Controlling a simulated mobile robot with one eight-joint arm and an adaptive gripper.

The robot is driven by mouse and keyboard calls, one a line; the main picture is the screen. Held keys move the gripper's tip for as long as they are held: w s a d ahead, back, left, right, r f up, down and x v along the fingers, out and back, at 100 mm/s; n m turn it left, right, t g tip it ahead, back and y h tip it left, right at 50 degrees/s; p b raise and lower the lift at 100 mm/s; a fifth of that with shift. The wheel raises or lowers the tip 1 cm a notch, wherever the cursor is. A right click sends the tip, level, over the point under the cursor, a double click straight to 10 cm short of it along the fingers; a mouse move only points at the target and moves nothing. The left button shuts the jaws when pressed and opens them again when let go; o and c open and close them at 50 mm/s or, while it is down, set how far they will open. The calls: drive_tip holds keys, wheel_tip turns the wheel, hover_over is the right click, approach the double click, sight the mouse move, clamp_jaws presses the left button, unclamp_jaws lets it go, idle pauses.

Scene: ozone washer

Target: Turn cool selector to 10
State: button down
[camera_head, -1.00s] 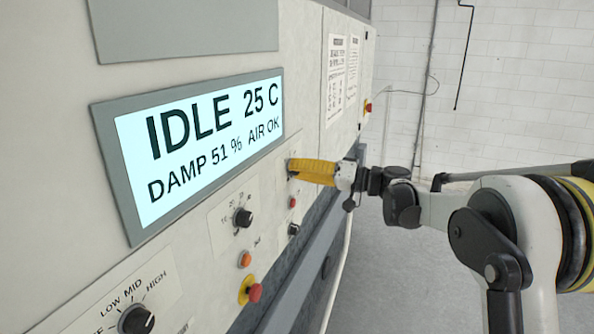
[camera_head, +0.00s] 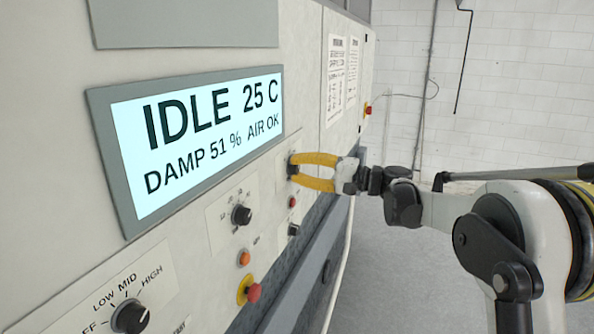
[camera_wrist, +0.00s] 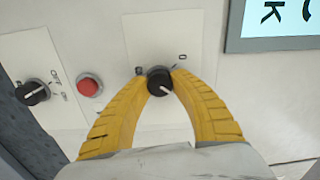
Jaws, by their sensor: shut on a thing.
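The knob between my fingers, a black dial with a white pointer line (camera_wrist: 159,80), is on a pale label plate of the panel. In the wrist view its pointer is toward the lower right, and a "0" mark shows above right of it. My gripper (camera_wrist: 160,78) is shut on this knob, with one yellow fingertip on each side. In the head view my gripper (camera_head: 296,168) reaches the panel at the far column of controls, and the knob (camera_head: 291,165) is partly hidden there. Whether its label names it the cool selector cannot be read.
A red button (camera_wrist: 89,86) and another black knob (camera_wrist: 33,92) lie left of the gripped knob in the wrist view. Nearer in the head view are a numbered dial (camera_head: 241,215), an orange button (camera_head: 244,258), a red-and-yellow stop button (camera_head: 252,291) and a LOW/MID/HIGH dial (camera_head: 130,316).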

idle(0.3)
drive_tip(key=c, duration=1.1)
unclamp_jaws()
drive_tip(key=shift+o, duration=0.2)
drive_tip(key=shift+d, duration=0.1)
drive_tip(key=v, duration=1.2)
